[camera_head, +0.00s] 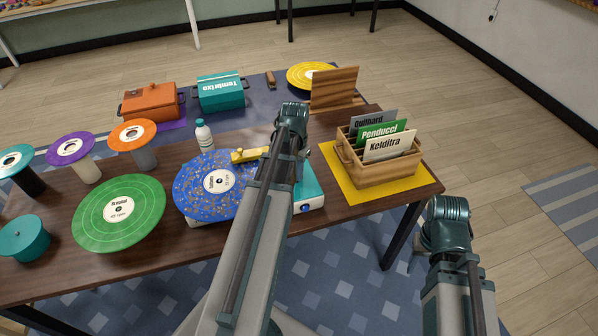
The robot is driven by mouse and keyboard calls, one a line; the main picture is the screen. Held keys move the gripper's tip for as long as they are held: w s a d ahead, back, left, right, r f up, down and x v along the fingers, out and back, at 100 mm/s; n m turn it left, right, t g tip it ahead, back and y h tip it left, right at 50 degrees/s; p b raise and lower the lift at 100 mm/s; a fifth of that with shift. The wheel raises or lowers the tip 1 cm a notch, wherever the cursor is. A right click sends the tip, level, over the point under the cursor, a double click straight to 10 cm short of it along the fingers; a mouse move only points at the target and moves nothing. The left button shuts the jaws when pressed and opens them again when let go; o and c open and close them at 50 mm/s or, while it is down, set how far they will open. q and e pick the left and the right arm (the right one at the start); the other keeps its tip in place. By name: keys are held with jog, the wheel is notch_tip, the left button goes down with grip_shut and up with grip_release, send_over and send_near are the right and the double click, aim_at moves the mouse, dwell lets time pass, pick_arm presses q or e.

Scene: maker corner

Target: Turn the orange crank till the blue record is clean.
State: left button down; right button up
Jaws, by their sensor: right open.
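The blue record (198,195) lies flat on a machine with a teal top and white side (311,190). Yellowish specks are spread over its blue surface around a white label. A yellow bar (246,155) lies over the record's far right edge. I see no orange crank; my left arm crosses in front of the machine and hides part of it. My left gripper is hidden behind that arm. My right arm stands at the lower right, off the table's front right corner, and its gripper (416,262) shows only in a small part, apart from the machine.
A green record (95,220) and a teal pot (22,238) are at left. A white bottle (203,137) stands behind the blue record. A wooden crate (380,176) of sleeves sits on a yellow mat (353,191) at right. Orange (150,103) and teal (219,95) boxes stand behind.

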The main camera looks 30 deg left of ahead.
pick_arm(q)
jog(key=m, duration=0.1)
jog(key=a+m, duration=0.1)
jog(key=m, duration=0.1)
jog(key=shift+s+a+m, duration=0.1)
jog(key=shift+s+m, duration=0.1)
jog(key=shift+m, duration=0.1)
jog(key=shift+a+m, duration=0.3)
jog(key=shift+m, duration=0.6)
jog(key=shift+a+m, duration=0.3)
jog(key=shift+m, duration=0.6)
jog(key=c, duration=0.7)
grip_release()
jog(key=shift+c, duration=0.2)
jog(key=shift+r, duration=0.15)
notch_tip(320, 180, up, 14)
jog(key=p, duration=1.4)
jog(key=shift+f, duration=0.2)
